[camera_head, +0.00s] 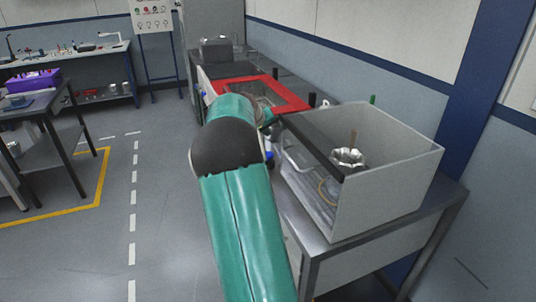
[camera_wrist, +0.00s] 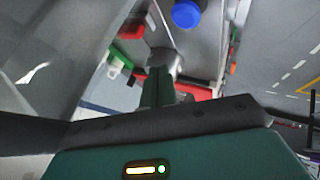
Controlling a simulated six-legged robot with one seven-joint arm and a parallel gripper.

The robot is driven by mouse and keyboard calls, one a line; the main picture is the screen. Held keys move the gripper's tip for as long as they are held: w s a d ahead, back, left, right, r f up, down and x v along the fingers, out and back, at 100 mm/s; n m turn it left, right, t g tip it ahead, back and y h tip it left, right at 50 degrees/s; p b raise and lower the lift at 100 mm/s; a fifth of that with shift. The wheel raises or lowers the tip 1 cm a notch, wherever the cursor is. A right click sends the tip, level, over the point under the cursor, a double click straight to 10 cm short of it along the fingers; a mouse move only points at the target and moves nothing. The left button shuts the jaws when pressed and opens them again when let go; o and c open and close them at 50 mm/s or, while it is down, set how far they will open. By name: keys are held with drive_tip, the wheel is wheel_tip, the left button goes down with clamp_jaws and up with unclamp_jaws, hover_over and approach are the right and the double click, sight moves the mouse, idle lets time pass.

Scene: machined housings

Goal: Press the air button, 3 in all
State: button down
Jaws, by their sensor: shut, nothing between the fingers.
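A round blue cap (camera_wrist: 186,14) shows at the top of the wrist view, on or beside a grey surface. A small blue part (camera_head: 269,157) shows beside my arm in the head view, at the front of the bench. I cannot tell whether either is the air button, as no label is readable. My gripper (camera_wrist: 158,88) is shut and empty in the wrist view, apart from the blue cap in the picture. In the head view my green arm hides most of the gripper and the bench front.
A clear-walled box (camera_head: 390,190) with a metal housing (camera_head: 347,158) inside stands on the bench to the right of my arm. A red frame (camera_head: 290,97) lies behind it. A side table with a purple bin (camera_head: 34,81) is at left. The floor between is clear.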

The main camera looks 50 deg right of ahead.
drive_tip(key=shift+w+d+r+h, duration=0.1)
drive_tip(key=shift+d+r+h, duration=0.05)
drive_tip(key=shift+r, duration=0.5)
drive_tip(key=shift+d+r+h, duration=0.1)
drive_tip(key=shift+r+h, duration=0.05)
drive_tip(key=shift+r, duration=0.45)
drive_tip(key=shift+f, duration=0.1)
drive_tip(key=shift+f, duration=4.35)
drive_tip(key=shift+f, duration=0.45)
